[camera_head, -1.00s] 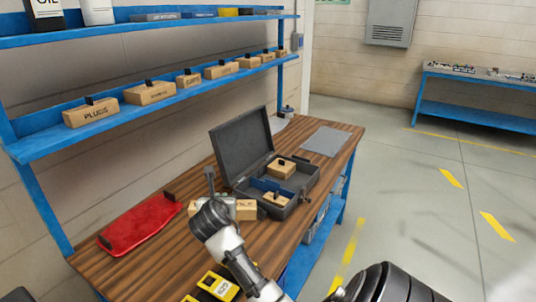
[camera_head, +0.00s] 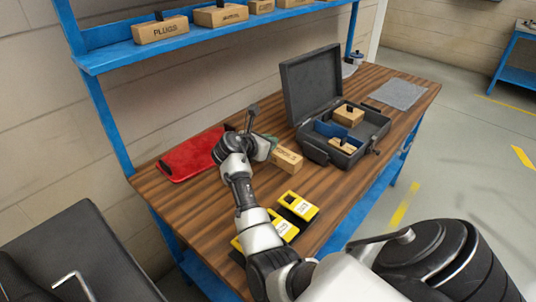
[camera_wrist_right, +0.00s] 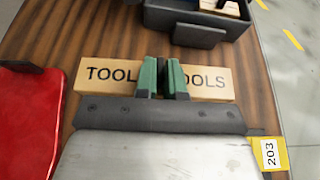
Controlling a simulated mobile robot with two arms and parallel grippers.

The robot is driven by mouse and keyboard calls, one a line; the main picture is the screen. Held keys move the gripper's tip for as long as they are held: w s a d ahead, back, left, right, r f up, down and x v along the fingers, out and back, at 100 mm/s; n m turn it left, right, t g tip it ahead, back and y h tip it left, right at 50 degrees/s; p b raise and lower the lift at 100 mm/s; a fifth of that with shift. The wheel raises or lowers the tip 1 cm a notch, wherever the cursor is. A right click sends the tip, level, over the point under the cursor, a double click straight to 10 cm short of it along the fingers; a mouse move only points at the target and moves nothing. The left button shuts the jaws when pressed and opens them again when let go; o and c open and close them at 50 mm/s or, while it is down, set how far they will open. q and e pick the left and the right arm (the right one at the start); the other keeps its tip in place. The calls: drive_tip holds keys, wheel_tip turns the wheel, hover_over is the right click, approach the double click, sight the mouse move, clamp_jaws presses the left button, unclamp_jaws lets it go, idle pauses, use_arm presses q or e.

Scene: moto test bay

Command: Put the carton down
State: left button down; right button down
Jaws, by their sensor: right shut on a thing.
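A tan carton (camera_head: 286,160) lettered with TOOLS is at the bench top, between a red pad and an open grey case. In the right wrist view the carton (camera_wrist_right: 108,76) lies crosswise, and my fingers hide the middle of its lettering. My right gripper (camera_wrist_right: 163,76), with green fingers, is shut on the carton near its middle. In the head view my right gripper (camera_head: 262,145) is partly hidden by its own wrist. I cannot tell whether the carton's underside touches the wooden bench (camera_head: 335,195). My left gripper is not in view.
The red pad (camera_head: 192,155) lies left of the carton. The open grey case (camera_head: 315,150) with small boxes stands behind right. Yellow tagged items (camera_head: 298,206) lie nearer the front. A grey mat (camera_head: 398,94) is at the far end. A blue shelf (camera_head: 115,60) with cartons hangs above.

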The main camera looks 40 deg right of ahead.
drive_tip(key=f, duration=0.1)
drive_tip(key=a+f, duration=0.1)
drive_tip(key=f, duration=0.3)
drive_tip(key=shift+a, duration=0.25)
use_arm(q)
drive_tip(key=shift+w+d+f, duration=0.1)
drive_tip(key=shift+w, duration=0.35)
use_arm(e)
drive_tip(key=c, duration=1.2)
unclamp_jaws()
drive_tip(key=shift+f, duration=0.1)
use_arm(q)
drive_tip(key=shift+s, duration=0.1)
